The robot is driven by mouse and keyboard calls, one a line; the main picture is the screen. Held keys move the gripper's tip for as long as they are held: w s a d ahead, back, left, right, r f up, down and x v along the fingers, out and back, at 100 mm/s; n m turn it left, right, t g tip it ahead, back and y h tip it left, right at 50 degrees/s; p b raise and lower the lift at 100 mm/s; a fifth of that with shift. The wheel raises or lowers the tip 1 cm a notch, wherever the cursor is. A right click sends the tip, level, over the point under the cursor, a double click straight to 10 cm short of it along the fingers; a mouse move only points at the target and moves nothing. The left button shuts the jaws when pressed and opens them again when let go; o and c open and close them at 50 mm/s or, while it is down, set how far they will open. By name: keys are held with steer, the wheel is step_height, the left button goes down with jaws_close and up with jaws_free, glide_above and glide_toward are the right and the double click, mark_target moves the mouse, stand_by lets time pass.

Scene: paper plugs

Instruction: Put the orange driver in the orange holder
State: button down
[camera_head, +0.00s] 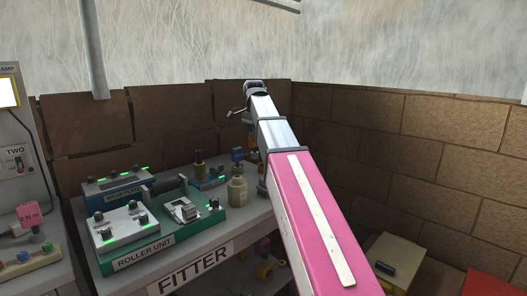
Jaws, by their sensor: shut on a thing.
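My pink and white arm reaches up and away from the lower right. At its far end my gripper (243,109) shows small and dark against the brown wall, above the bench. My arm hides part of the bench's right side.
The grey bench (235,232), labelled FITTER, holds a green roller unit (185,228), a white box with knobs (122,225), a blue unit (118,188), a beige bottle (237,190) and several small parts. A stone wall (430,160) stands at the right. A pale box (398,262) sits lower right.

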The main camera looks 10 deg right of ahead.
steer(key=w+d+f, duration=0.2)
steer(key=d+f, duration=0.2)
steer(key=f, duration=0.3)
steer(key=shift+w+d, duration=0.15)
steer(key=shift+w, duration=0.15)
steer(key=shift+f, duration=0.1)
steer(key=c, duration=0.8)
jaws_free()
steer(key=shift+c, duration=0.2)
step_height(320, 180, up, 12)
